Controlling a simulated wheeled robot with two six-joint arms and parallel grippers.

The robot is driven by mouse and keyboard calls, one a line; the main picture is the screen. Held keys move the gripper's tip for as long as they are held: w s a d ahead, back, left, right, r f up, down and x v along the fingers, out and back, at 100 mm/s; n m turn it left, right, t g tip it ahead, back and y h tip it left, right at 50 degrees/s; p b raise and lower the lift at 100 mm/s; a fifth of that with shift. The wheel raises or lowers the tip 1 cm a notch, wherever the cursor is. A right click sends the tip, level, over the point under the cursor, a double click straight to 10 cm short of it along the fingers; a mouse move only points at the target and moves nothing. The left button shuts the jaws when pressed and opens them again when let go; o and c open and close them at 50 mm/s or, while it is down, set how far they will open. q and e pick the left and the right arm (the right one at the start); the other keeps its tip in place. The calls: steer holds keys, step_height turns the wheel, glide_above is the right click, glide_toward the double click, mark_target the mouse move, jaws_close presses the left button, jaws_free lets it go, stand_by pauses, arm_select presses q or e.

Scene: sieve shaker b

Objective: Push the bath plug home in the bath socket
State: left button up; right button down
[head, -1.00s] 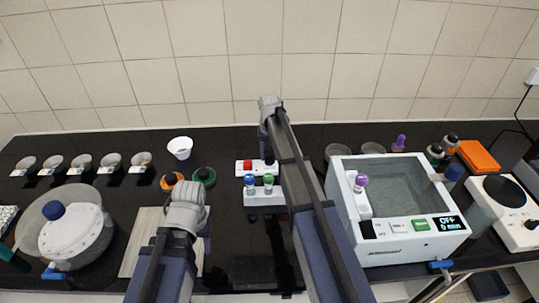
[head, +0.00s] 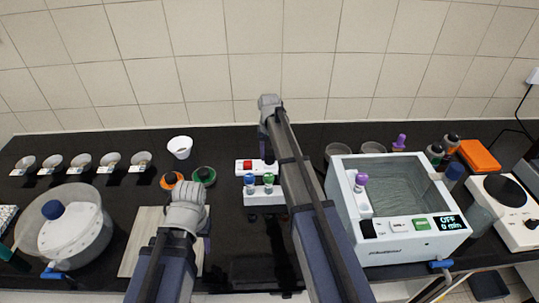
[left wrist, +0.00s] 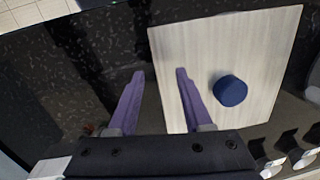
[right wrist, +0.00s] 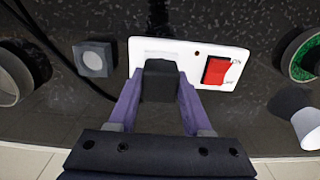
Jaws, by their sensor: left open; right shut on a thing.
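The bath plug (right wrist: 158,88) is a black block between the fingers of my right gripper (right wrist: 159,75), which is shut on it. The plug is over the left part of a white socket strip (right wrist: 205,88) with a red rocker switch, which I take as the bath socket. The plug overlaps the strip's face; I cannot tell how deep it sits. The strip also shows in the head view (head: 244,167), beside my right gripper, whose fingers are largely hidden there by the arm. My left gripper (left wrist: 160,71) is open and empty, above the bench beside a pale board.
A pale board (left wrist: 215,35) and a blue cap (left wrist: 230,91) are near my left gripper. A grey block (right wrist: 94,60) and a black cable lie left of the strip. The water bath (head: 400,240) stands right of my right arm; a tube rack (head: 264,198) stands before the strip.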

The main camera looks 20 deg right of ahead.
arm_select(q)
steer(key=shift+f, duration=0.35)
arm_select(e)
steer(key=shift+f, duration=0.35)
steer(key=shift+c, duration=1.3)
jaws_free()
steer(key=shift+r, duration=0.1)
arm_select(q)
steer(key=shift+r, duration=0.15)
step_height(320, 180, up, 8)
steer(key=p, duration=0.7)
arm_select(e)
step_height(320, 180, up, 8)
steer(key=shift+f, duration=0.1)
